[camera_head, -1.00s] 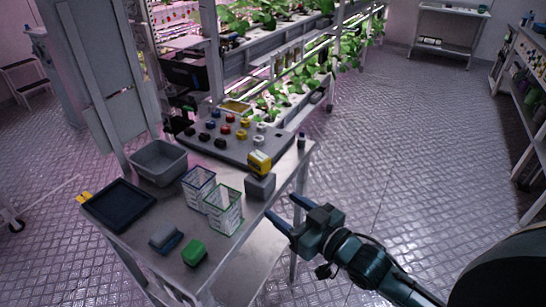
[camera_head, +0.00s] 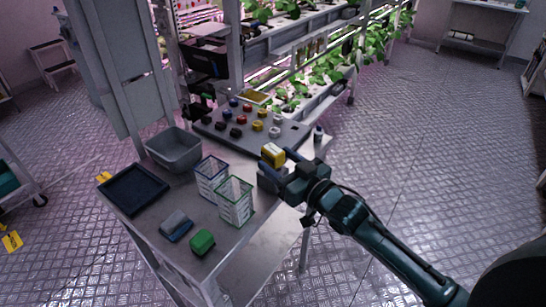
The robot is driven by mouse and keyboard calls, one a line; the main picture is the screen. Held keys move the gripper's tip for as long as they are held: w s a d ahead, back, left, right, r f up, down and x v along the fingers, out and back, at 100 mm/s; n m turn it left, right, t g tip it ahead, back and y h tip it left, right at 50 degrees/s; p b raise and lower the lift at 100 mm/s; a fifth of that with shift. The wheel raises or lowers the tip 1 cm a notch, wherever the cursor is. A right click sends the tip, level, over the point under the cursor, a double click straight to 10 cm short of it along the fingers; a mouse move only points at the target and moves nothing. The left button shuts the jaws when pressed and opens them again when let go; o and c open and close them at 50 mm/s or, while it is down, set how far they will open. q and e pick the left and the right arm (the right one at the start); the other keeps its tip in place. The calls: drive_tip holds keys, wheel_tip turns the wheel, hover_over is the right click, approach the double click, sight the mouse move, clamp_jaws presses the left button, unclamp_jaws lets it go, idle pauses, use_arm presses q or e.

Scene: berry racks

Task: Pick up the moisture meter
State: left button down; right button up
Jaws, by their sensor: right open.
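The moisture meter appears to be the yellow device with a pale face (camera_head: 273,154). It stands on a small grey block at the right edge of the metal table, partly hidden by my gripper. My right gripper (camera_head: 276,161) is open, with its two dark fingers reaching in from the right, close to the yellow device. The fingers seem to be on either side of it, but I cannot tell whether they touch it. My left gripper is not in view.
A grey board with several coloured knobs (camera_head: 290,141) lies behind the device. Two wire baskets, one blue-rimmed (camera_head: 210,178) and one green-rimmed (camera_head: 235,202), stand to its left. A grey bin (camera_head: 175,149), a dark tray (camera_head: 133,190), and a green block (camera_head: 202,241) are farther left or in front.

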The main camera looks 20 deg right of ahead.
sight(268, 150)
drive_tip(key=x, duration=0.4)
drive_tip(key=shift+w+r+p, duration=0.3)
drive_tip(key=shift+p, duration=0.05)
drive_tip(key=c, duration=1.2)
